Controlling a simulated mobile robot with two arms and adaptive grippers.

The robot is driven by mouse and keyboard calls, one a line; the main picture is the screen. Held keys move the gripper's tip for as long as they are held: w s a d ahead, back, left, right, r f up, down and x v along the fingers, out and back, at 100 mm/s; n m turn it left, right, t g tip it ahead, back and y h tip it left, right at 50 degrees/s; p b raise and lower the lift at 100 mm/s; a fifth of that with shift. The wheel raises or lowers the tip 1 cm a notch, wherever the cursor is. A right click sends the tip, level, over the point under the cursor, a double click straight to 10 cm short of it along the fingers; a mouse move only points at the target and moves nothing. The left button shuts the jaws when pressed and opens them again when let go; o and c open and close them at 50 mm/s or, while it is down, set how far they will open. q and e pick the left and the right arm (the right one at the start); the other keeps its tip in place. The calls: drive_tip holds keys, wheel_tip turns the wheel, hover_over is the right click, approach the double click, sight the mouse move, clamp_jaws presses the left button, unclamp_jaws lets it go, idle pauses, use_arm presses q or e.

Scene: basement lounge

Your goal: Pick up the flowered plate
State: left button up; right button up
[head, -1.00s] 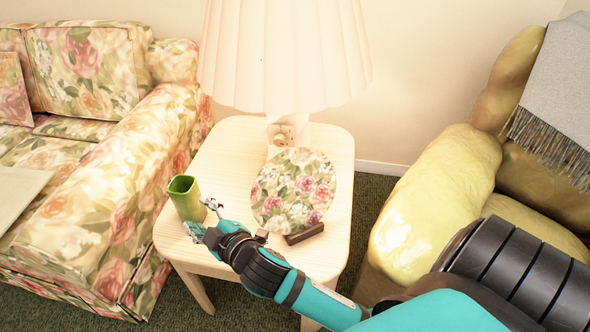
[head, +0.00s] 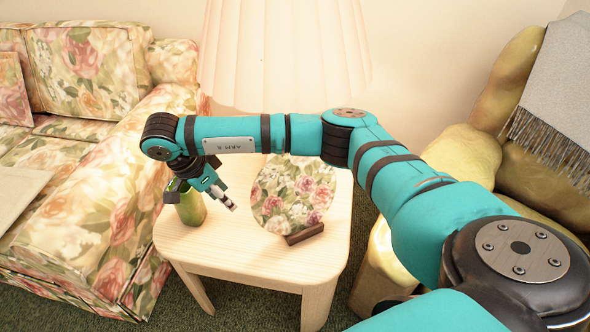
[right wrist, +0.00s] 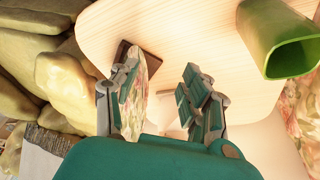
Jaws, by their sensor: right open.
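The flowered plate (head: 290,193) is round, with pink roses and green leaves. It stands upright, leaning slightly back, in a small dark wooden stand (head: 305,234) on the pale wooden side table (head: 250,258). My right gripper (head: 222,196) is left of the plate, with its fingers pointing toward it and a small gap in the head view. In the right wrist view the gripper (right wrist: 160,98) is open and empty. There the plate (right wrist: 141,88) shows nearly edge-on beside the left finger, partly hidden by it; contact cannot be told. My left gripper is out of view.
A green cup (head: 191,206) stands left of the plate, partly behind my gripper. A lamp with a pleated shade (head: 275,60) stands behind the plate. A floral sofa (head: 110,215) is at left, a yellow armchair (head: 460,155) at right. The table front is clear.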

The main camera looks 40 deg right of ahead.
sight(273, 171)
drive_tip(key=shift+h, duration=0.4)
drive_tip(key=d, duration=0.5)
drive_tip(key=d+r, duration=0.1)
drive_tip(key=d, duration=0.1)
drive_tip(key=shift+s+d, duration=0.15)
drive_tip(key=shift+d, duration=0.1)
drive_tip(key=d, duration=0.4)
drive_tip(key=d+f, duration=0.1)
drive_tip(key=d, duration=0.1)
drive_tip(key=shift+s, duration=0.3)
drive_tip(key=shift+w+f, duration=0.1)
drive_tip(key=shift+f, duration=0.05)
clamp_jaws()
